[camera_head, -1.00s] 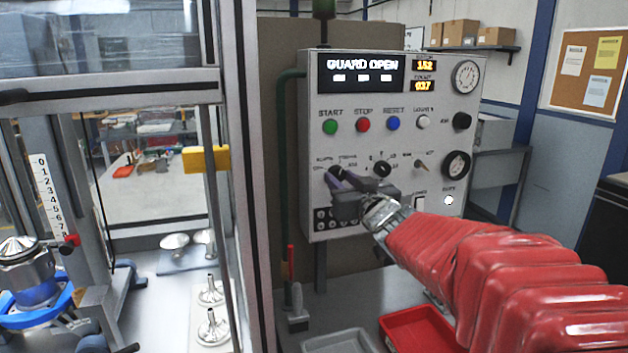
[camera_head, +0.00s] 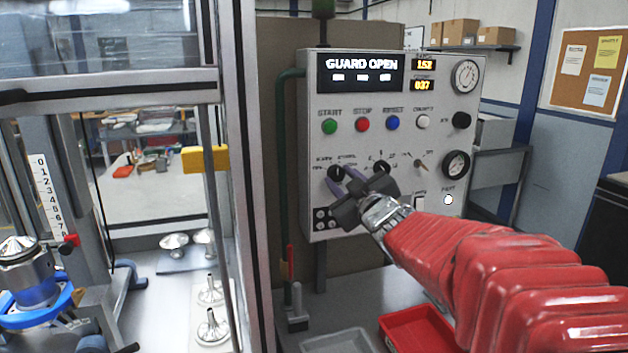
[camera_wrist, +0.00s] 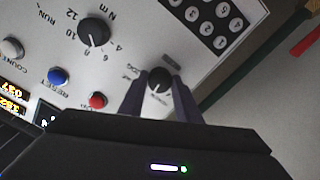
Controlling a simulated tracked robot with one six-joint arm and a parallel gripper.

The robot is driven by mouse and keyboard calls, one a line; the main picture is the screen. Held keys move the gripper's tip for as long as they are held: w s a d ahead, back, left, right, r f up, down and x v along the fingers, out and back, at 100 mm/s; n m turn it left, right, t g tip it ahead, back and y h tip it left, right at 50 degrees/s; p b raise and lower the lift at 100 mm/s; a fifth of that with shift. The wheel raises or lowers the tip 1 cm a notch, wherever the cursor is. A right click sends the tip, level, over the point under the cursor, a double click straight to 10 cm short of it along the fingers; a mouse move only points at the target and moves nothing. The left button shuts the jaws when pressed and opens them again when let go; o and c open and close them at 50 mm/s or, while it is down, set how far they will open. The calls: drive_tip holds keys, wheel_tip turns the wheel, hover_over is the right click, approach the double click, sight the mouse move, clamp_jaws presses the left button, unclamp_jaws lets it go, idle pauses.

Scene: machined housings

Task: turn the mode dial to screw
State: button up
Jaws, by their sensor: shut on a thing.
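The mode dial (camera_head: 336,173) is a black knob at the lower left of the grey control panel (camera_head: 320,215). My gripper (camera_head: 341,180) is shut on it. In the wrist view the dial (camera_wrist: 160,78) sits between the two dark purple fingers (camera_wrist: 160,87), one on each side. The labels around the dial are blurred and partly hidden by the fingers. I cannot tell which label its mark points at.
A second black dial (camera_wrist: 94,31), numbered in N m, is close beside my gripper. Green (camera_head: 330,126), red (camera_head: 362,125) and blue (camera_head: 392,123) buttons are above. The display (camera_head: 361,65) reads GUARD OPEN. A keypad (camera_wrist: 222,20) is nearby. A red tray (camera_head: 420,325) lies below.

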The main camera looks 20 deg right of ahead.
drive_tip(key=shift+n, duration=1.4)
drive_tip(key=o, duration=1)
drive_tip(key=s, duration=1.3)
drive_tip(key=shift+s, duration=0.4)
drive_tip(key=shift+f, duration=0.1)
